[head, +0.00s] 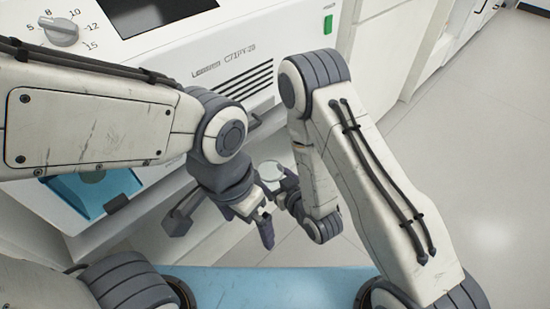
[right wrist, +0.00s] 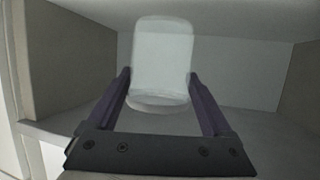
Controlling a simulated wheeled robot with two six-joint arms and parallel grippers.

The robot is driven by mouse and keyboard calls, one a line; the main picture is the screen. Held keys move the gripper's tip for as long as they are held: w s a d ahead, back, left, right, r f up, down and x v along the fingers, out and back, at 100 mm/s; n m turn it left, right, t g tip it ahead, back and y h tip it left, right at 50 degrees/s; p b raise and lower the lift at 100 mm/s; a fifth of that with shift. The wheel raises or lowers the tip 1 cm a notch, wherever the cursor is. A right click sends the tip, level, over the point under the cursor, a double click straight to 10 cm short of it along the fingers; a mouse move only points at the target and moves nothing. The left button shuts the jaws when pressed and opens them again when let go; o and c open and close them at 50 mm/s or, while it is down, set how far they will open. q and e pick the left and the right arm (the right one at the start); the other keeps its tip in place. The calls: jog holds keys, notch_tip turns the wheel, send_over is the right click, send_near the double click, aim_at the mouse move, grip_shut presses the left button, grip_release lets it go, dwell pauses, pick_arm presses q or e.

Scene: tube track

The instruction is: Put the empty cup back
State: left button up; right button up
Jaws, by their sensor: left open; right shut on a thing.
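The empty cup (right wrist: 162,58) is pale and see-through. In the right wrist view it sits between the two fingers of my right gripper (right wrist: 160,95), which is shut on its sides. Behind it is a grey, box-like recess (right wrist: 225,75) with side walls. In the head view the cup's round pale end (head: 270,170) shows beside my right gripper (head: 281,186), partly hidden by the arms. My left gripper (head: 262,222) is open, points down just left of the right one, and seems to hold nothing. Whether the cup touches the recess floor I cannot tell.
A white machine (head: 165,60) with a dial (head: 58,31), a dark screen and vent slots stands at the back. A blue part (head: 92,192) shows at its lower left. White cabinets (head: 405,40) stand at the back right. The floor (head: 475,160) at right is clear.

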jog(key=w+b, duration=0.1)
jog(key=b, duration=0.1)
jog(key=w+b, duration=0.1)
jog(key=b, duration=0.1)
jog(key=shift+w+a+f, duration=0.15)
jog(key=shift+w+f, duration=0.2)
jog(key=w+d+b, duration=0.2)
jog(key=w+b, duration=0.2)
jog(key=w, duration=1.2)
jog(key=f+b, duration=0.1)
jog(key=f, duration=0.1)
jog(key=f+b, duration=0.4)
jog(key=shift+w+a+f, duration=0.2)
jog(key=shift+w+f, duration=0.05)
jog(key=shift+f, duration=0.1)
jog(key=shift+w+b, duration=0.15)
jog(key=shift+b, duration=0.35)
jog(key=shift+r, duration=0.2)
jog(key=shift+f, duration=0.1)
